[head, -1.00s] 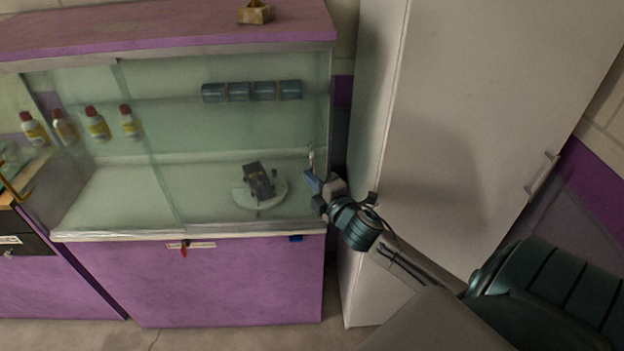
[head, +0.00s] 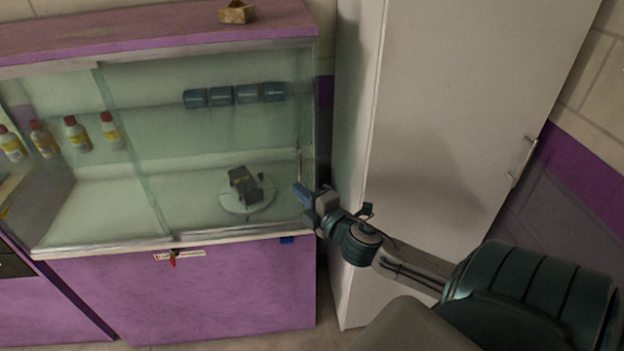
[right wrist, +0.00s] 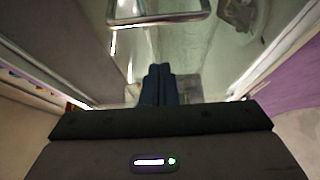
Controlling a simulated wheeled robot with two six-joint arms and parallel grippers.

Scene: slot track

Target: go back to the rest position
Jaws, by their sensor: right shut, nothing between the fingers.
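My right gripper (head: 303,192) is shut and empty, just in front of the right end of a glass-fronted display case (head: 300,235). My right arm reaches in from the lower right. My left gripper is not in view.
Inside the case are a dark device on a round white stand (head: 246,207), several bottles (head: 77,134) and blue cylinders (head: 234,95). A tall pale cabinet (head: 460,110) stands close on the right.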

